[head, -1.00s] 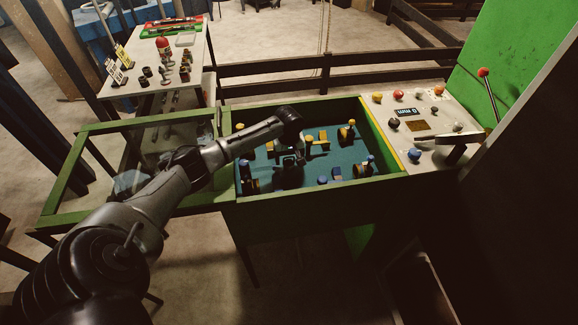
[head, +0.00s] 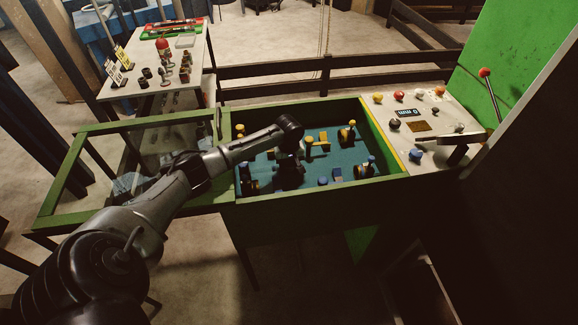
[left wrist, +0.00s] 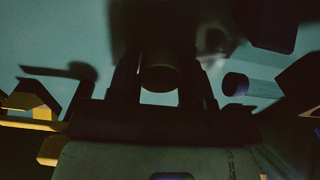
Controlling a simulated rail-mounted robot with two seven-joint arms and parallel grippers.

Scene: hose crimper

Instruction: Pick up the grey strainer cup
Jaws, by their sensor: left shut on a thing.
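My left gripper (head: 289,178) reaches down into the blue-floored bin (head: 322,196) of the green machine. In the left wrist view its two fingers (left wrist: 161,85) are shut on a dark, round, cup-like thing, which I take to be the grey strainer cup (left wrist: 159,76). The light is too dim there to tell its colour. In the head view my gripper and arm hide the cup. I cannot tell whether the cup touches the bin floor. My right gripper is not in view.
Several blue and yellow fittings (head: 346,133) stand around the gripper in the bin. A control panel (head: 425,140) with knobs and a red-tipped lever (head: 485,73) is at the right. A glass-topped green frame (head: 75,185) is at the left. A white table (head: 140,90) with small parts stands behind.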

